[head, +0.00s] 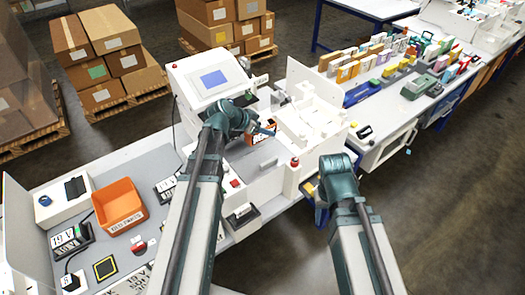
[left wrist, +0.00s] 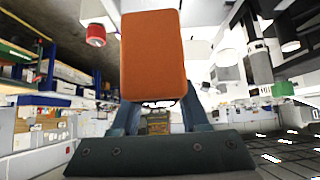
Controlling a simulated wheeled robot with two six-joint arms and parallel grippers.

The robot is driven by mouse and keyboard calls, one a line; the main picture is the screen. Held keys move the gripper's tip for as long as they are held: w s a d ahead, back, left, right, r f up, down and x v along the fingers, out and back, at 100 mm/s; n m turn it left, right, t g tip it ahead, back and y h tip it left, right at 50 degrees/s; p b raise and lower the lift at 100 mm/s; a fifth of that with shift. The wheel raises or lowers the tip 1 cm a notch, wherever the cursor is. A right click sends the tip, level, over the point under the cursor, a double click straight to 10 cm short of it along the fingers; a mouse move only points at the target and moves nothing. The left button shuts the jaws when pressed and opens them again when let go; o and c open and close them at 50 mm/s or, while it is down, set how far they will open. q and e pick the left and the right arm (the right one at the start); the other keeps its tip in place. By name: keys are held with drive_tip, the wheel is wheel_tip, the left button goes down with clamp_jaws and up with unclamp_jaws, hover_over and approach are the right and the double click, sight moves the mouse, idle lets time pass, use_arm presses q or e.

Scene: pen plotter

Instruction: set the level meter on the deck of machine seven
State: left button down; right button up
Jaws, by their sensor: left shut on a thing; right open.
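My left gripper (head: 266,129) is shut on an orange block-shaped thing (head: 260,138) with a dark and white face, likely the level meter. Its broad plain orange side fills the upper middle of the left wrist view (left wrist: 151,55), between the fingers. It is held over or close to the grey deck (head: 258,157) of a white machine with a blue screen (head: 214,79). I cannot tell whether it touches the deck, nor read a machine number. My right gripper (head: 322,200) is open and empty, right of the white machine's front edge; its fingertips are partly hidden.
A red button (head: 295,161) stands on the machine's front right corner. An orange bin (head: 119,205) and small devices sit on the left bench. White fixtures (head: 310,115) stand right of the deck. Several coloured items line the back right table. Boxes on pallets stand behind.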

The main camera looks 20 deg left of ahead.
use_arm(q)
drive_tip(key=shift+f+b, duration=3.1)
drive_tip(key=shift+f, duration=0.05)
drive_tip(key=shift+f, duration=0.1)
wheel_tip(320, 180, down, 4)
drive_tip(key=b, duration=0.3)
drive_tip(key=shift+r+b, duration=0.25)
drive_tip(key=shift+b, duration=0.05)
drive_tip(key=shift+f, duration=0.2)
drive_tip(key=shift+c, duration=2)
unclamp_jaws()
drive_tip(key=shift+r, duration=0.1)
drive_tip(key=shift+r, duration=0.1)
